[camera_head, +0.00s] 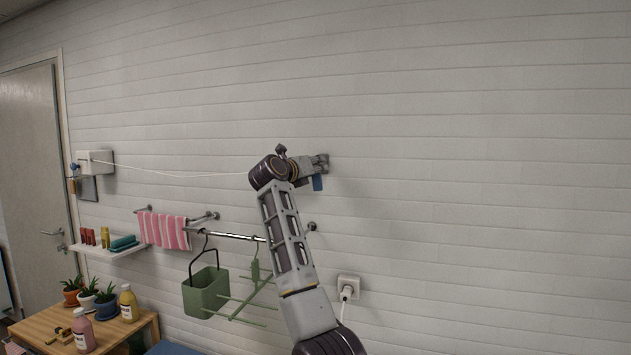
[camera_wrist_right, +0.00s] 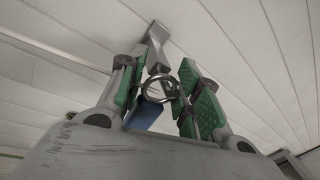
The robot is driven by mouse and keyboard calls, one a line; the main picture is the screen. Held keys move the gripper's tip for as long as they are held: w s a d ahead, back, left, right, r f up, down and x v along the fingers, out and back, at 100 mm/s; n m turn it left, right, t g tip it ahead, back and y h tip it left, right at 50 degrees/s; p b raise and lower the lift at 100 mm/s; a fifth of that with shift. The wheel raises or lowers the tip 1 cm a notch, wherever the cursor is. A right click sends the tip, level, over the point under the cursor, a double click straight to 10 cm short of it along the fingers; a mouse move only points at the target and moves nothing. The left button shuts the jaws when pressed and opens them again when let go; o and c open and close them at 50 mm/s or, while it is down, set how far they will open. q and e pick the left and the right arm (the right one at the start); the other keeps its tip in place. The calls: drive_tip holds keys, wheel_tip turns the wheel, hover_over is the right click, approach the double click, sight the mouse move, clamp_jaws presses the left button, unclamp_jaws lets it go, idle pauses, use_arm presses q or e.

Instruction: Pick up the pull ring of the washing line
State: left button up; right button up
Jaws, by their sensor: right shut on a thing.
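The washing line (camera_head: 170,174) runs as a thin white cord from a white wall box (camera_head: 97,160) at the left to my right gripper (camera_head: 312,166) at the wall. In the right wrist view, the metal pull ring (camera_wrist_right: 146,90) sits between the green-padded fingers of my right gripper (camera_wrist_right: 163,80), which is shut on it. A grey metal wall piece (camera_wrist_right: 160,48) is just beyond the ring; I cannot tell whether they are hooked together. A blue tag (camera_wrist_right: 144,118) hangs below the ring and also shows in the head view (camera_head: 318,183). My left gripper is not in view.
Below are a rail with a pink striped towel (camera_head: 165,231), a green hanging basket (camera_head: 205,292), a green rack (camera_head: 250,295) and a socket (camera_head: 348,288). A wooden table (camera_head: 45,325) with plants and bottles stands lower left. The wall at right is clear.

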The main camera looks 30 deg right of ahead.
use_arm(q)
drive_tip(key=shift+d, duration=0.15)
use_arm(e)
drive_tip(key=shift+w+f, duration=0.1)
drive_tip(key=shift+f, duration=0.05)
drive_tip(key=shift+w+a+r, duration=0.1)
drive_tip(key=shift+w+r, duration=0.05)
drive_tip(key=shift+r, duration=0.4)
clamp_jaws()
drive_tip(key=shift+a, duration=0.3)
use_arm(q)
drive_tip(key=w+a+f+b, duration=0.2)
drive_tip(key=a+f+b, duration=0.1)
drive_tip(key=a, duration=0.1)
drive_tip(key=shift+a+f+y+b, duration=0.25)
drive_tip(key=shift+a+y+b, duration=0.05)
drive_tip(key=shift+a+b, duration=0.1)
use_arm(e)
drive_tip(key=v, duration=1.7)
drive_tip(key=shift+s, duration=0.4)
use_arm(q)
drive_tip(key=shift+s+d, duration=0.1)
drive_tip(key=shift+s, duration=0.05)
use_arm(e)
drive_tip(key=shift+r, duration=0.1)
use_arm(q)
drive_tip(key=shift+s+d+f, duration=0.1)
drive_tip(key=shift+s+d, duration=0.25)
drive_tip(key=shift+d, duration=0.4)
